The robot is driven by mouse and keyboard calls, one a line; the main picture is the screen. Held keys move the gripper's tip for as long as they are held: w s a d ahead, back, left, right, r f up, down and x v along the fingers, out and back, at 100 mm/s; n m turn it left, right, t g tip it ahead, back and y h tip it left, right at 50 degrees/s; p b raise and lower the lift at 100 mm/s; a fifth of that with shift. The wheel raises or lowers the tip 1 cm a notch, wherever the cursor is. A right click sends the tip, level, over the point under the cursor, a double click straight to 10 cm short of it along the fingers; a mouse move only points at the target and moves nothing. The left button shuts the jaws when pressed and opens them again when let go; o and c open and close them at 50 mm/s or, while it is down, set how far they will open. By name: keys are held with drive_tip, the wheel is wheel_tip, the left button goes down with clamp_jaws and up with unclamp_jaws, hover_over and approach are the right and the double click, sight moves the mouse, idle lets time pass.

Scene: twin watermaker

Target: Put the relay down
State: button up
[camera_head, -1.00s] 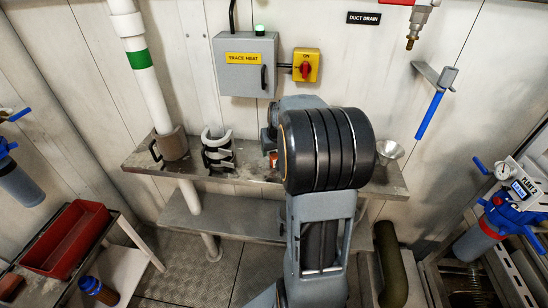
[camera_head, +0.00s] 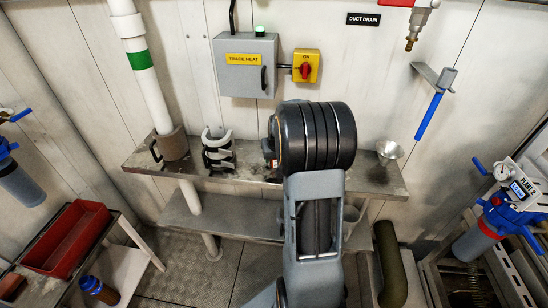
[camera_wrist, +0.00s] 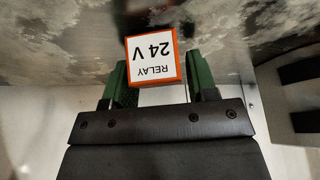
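The relay (camera_wrist: 152,60) is a small block with a white face, an orange border and the words "RELAY 24 V", upside down in the wrist view. I cannot tell whether the relay touches the shelf. In the head view my arm hides most of the gripper, and only a bit of orange and white shows at the relay (camera_head: 274,162), low over the shelf (camera_head: 240,172).
Black and grey clamp-like holders (camera_head: 217,150) and a brown pipe collar (camera_head: 173,144) stand on the shelf's left. A trace heat box (camera_head: 246,75) and a yellow switch (camera_head: 306,65) hang on the wall above.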

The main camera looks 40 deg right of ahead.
drive_tip(key=c, duration=0.8)
drive_tip(key=shift+r, duration=0.1)
